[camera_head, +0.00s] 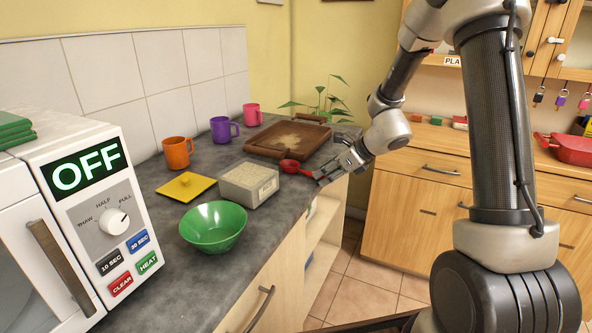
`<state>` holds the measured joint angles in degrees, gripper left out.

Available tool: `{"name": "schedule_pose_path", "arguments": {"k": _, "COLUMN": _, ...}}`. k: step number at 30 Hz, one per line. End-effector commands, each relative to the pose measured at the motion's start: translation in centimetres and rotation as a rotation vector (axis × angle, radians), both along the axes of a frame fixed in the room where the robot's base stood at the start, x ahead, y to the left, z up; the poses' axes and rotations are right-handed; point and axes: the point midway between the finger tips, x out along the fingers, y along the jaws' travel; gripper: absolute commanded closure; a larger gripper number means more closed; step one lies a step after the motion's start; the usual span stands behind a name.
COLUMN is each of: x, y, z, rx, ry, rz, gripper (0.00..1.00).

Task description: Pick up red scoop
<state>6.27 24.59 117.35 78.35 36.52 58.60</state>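The red scoop (290,166) is near the front edge of the grey counter, its bowl between a grey box of pale grains and a wooden tray. Its handle points right, toward my gripper (326,173). My gripper is at the handle's end, low over the counter edge. The fingers are small and overlap the handle's end in this view. I cannot tell whether they touch it or have closed on it.
The grey box (260,189) stands left of the scoop and the wooden tray (270,153) behind it. A green bowl (213,227), yellow square (186,186), orange mug (177,153), purple mug (223,130), pink mug (252,115) and microwave (118,222) share the counter.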

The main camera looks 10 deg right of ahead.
Motion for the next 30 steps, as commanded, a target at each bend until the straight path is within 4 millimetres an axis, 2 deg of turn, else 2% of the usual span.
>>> {"name": "schedule_pose_path", "arguments": {"k": 1, "x": 0.0, "y": 0.0, "z": 0.0, "rx": 0.000, "ry": 0.000, "rz": 0.000, "gripper": 0.80}}
{"name": "schedule_pose_path", "arguments": {"k": 4, "x": 0.0, "y": 0.0, "z": 0.0, "rx": 0.000, "ry": 0.000, "rz": 0.000, "gripper": 0.98}}
{"name": "schedule_pose_path", "arguments": {"k": 5, "x": 0.0, "y": 0.0, "z": 0.0, "rx": 0.000, "ry": 0.000, "rz": 0.000, "gripper": 1.00}}
{"name": "schedule_pose_path", "arguments": {"k": 19, "x": -0.4, "y": -0.5, "z": 0.2, "rx": -0.001, "ry": 0.001, "rz": -0.001, "gripper": 1.00}}
{"name": "schedule_pose_path", "arguments": {"k": 23, "x": -1.4, "y": -1.8, "z": 0.2, "rx": -0.001, "ry": 0.001, "rz": -0.003, "gripper": 1.00}}
{"name": "schedule_pose_path", "arguments": {"k": 30, "x": -4.5, "y": -5.4, "z": 0.2, "rx": 0.000, "ry": 0.001, "rz": -0.005, "gripper": 1.00}}
